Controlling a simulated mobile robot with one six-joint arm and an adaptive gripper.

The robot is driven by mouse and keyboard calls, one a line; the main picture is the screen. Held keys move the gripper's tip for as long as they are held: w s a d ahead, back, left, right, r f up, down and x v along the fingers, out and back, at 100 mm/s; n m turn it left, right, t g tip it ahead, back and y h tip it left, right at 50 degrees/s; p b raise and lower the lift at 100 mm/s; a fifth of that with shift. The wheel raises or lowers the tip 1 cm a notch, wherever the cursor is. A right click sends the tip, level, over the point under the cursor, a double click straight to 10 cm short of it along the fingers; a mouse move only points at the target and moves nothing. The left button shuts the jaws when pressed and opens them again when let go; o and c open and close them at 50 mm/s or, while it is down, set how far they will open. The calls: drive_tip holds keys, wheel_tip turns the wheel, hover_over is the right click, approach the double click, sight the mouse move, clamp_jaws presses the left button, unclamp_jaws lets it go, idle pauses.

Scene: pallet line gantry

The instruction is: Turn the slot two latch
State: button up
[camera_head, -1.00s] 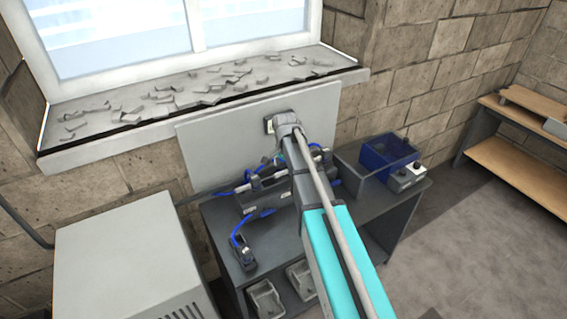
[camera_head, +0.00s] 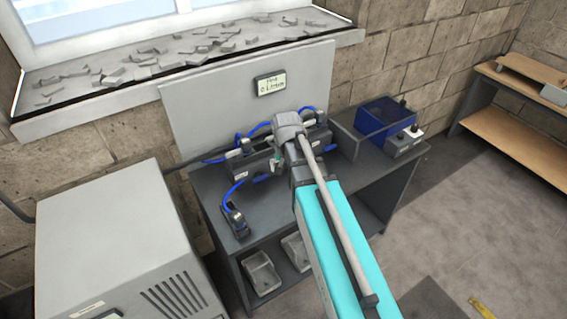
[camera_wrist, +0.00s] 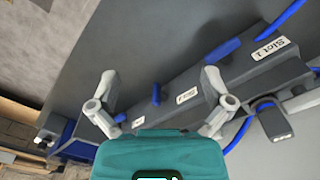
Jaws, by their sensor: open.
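A long dark slotted block (camera_head: 262,158) lies on the bench under my wrist. In the wrist view, this block (camera_wrist: 130,122) runs diagonally and carries white slot labels (camera_wrist: 268,47) whose numbers I cannot read surely. A blue lever-like piece (camera_wrist: 222,52) stands out of the block by the right finger, and a smaller blue piece (camera_wrist: 156,95) shows between the fingers. I cannot tell which one is the slot two latch. My gripper (camera_wrist: 160,102) is open and empty, its fingers spread above the block. In the head view my gripper (camera_head: 277,164) is partly hidden by my wrist.
The bench (camera_head: 270,210) stands against a grey panel with a small display (camera_head: 271,85). A blue bin (camera_head: 385,115) and a grey button box (camera_head: 405,142) stand at its right. Blue hoses and a small connector (camera_head: 235,218) lie left. A grey cabinet (camera_head: 105,235) stands front left.

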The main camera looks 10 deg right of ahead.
drive_tip(key=s+f+n+b, duration=0.4)
drive_tip(key=s+f+b, duration=0.1)
drive_tip(key=s, duration=0.5)
drive_tip(key=shift+f+n+b, duration=0.4)
drive_tip(key=shift+f, duration=0.3)
